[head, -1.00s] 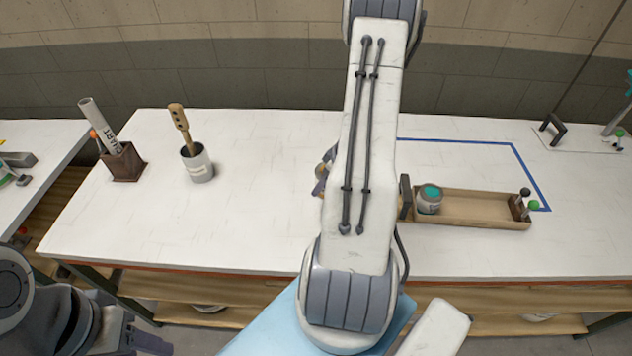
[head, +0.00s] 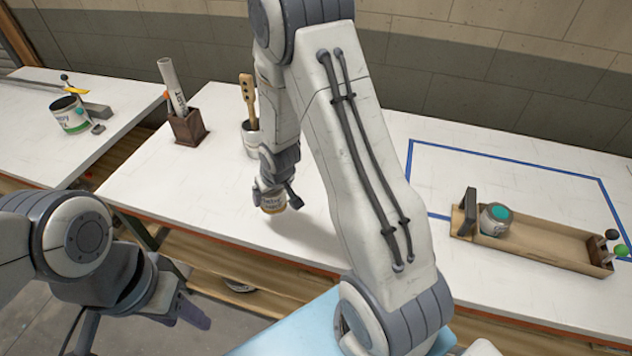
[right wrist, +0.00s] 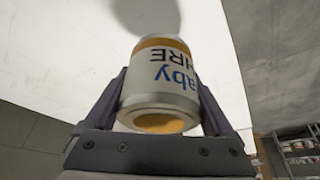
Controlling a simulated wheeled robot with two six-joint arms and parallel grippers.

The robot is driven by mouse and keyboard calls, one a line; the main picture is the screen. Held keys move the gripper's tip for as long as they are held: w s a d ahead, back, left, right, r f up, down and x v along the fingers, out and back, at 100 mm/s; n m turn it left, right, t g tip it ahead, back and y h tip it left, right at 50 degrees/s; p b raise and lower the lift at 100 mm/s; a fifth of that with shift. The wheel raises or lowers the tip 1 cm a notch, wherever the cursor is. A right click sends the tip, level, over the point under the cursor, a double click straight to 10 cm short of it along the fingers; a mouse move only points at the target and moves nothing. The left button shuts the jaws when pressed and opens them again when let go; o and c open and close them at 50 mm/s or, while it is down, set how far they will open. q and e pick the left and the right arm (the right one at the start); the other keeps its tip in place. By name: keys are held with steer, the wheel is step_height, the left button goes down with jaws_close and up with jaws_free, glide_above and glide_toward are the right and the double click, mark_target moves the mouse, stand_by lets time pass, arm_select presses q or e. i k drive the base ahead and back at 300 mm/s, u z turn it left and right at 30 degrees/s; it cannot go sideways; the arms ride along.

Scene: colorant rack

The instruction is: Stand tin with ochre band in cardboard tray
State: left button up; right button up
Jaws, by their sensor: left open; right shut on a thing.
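The tin with ochre band (head: 273,203) is held by my right gripper (head: 272,188) over the white table. In the right wrist view the tin (right wrist: 160,85) sits between both fingers, with an ochre band and part of a blue and black label showing. I cannot tell its exact height over the table. The long brown cardboard tray (head: 555,248) lies at the right, well apart from the held tin. My left gripper (head: 188,309) is open and empty at the lower left, off the table.
A pot with a wooden-handled brush (head: 249,139) stands behind my right gripper. A brown box with a rolled tube (head: 188,127) is left of it. Blue tape (head: 500,157) marks the table behind the tray. Another tin (head: 70,115) stands on the left table. The white tabletop is clear between.

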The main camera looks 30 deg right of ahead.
mark_target(531, 241)
steer(key=u, duration=0.7)
steer(key=k, duration=1.4)
steer(key=z, duration=1.3)
steer(key=i, duration=0.5)
